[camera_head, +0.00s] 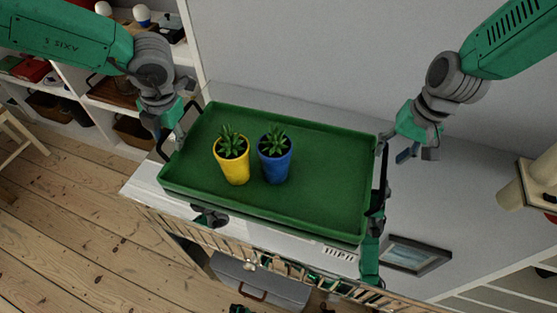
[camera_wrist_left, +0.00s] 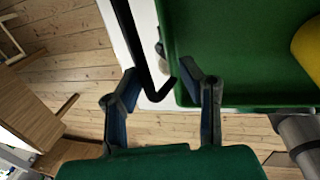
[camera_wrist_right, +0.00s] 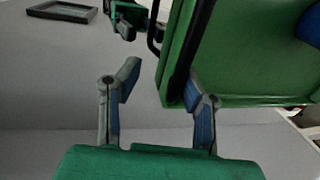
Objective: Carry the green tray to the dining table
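The green tray (camera_head: 320,205) rests on a white surface (camera_head: 140,185) and carries a yellow pot (camera_head: 233,168) and a blue pot (camera_head: 276,166), each with a green plant. Black handles stand at its left and right ends. My left gripper (camera_head: 168,128) is at the left end; in the left wrist view its fingers (camera_wrist_left: 158,78) are apart, with the black handle (camera_wrist_left: 142,50) between their tips. My right gripper (camera_head: 415,150) is beside the far right corner; in the right wrist view its fingers (camera_wrist_right: 160,80) are apart and empty, close to the tray edge. I cannot identify the dining table.
A dark picture frame (camera_head: 415,255) lies right of the tray. White shelves (camera_head: 75,80) with goods stand at the upper left. A wooden chair (camera_head: 22,135) shows at the left edge. Bare floorboards (camera_head: 70,230) lie open at the lower left. A wall rises behind the tray.

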